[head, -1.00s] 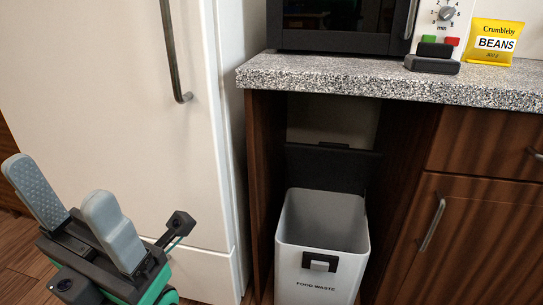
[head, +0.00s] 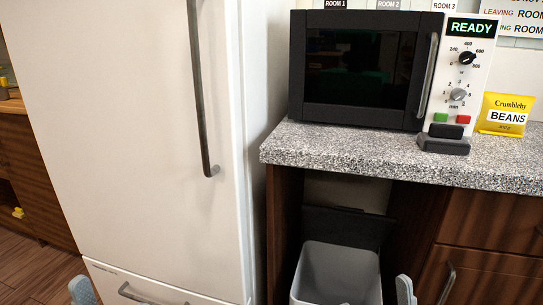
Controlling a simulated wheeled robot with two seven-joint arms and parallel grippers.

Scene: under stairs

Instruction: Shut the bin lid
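The white bin (head: 337,270) stands in the recess under the counter, its grey inside showing and its lower front cut off by the picture edge. Its dark lid (head: 345,226) is open and stands upright behind the rim. A grey fingertip of my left gripper (head: 82,291) shows at the bottom left, in front of the white fridge. A grey fingertip of my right gripper (head: 405,290) shows at the bottom, just right of the bin. The rest of both grippers is out of the picture, and I cannot tell whether the right fingertip touches the bin.
The speckled counter (head: 350,150) overhangs the bin recess. A black microwave (head: 355,70), a dark grey block (head: 443,141) and a yellow beans packet (head: 505,114) stand on it. The white fridge (head: 120,130) is at left, brown drawers (head: 490,220) at right.

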